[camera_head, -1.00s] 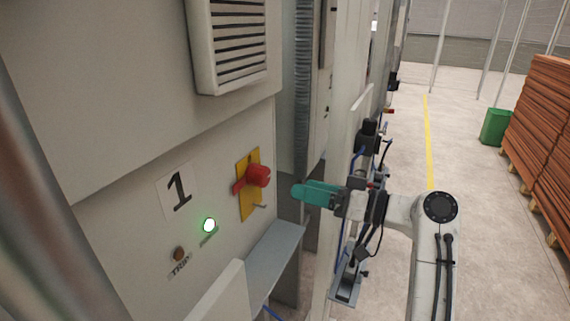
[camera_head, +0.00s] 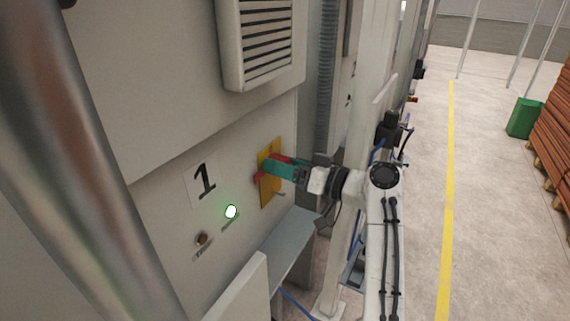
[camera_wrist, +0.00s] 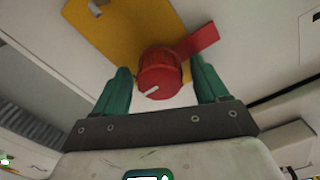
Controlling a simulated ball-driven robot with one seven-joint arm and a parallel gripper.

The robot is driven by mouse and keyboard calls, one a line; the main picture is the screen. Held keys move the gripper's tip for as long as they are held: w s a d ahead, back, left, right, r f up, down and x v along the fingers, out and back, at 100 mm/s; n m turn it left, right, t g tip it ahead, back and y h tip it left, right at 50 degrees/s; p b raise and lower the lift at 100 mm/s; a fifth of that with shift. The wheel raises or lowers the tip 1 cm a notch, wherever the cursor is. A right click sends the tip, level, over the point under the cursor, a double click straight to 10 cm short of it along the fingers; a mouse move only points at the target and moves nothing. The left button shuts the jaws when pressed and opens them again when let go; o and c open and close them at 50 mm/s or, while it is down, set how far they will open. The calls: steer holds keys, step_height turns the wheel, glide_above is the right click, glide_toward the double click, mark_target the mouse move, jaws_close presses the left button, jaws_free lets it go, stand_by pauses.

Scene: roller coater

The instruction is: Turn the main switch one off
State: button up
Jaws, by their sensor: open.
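The main switch one is a red rotary knob with a flat red handle on a yellow plate (camera_head: 270,192). In the wrist view the red knob (camera_wrist: 160,75) sits between the two green fingers of my gripper (camera_wrist: 160,92), with a gap showing on each side. Its red handle points up and right there, past the right fingertip, and a white mark shows on the knob's face. In the head view my gripper (camera_head: 274,168) is at the yellow plate and covers most of the knob. My gripper is open.
A number 1 label (camera_head: 204,181), a lit green-white lamp (camera_head: 231,212) and a dark button (camera_head: 201,238) are left of the switch. A grey ledge (camera_head: 285,250) juts out below. A vent (camera_head: 258,45) is above. Open floor lies to the right.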

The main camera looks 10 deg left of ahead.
steer(key=shift+c, duration=0.2)
steer(key=c, duration=1)
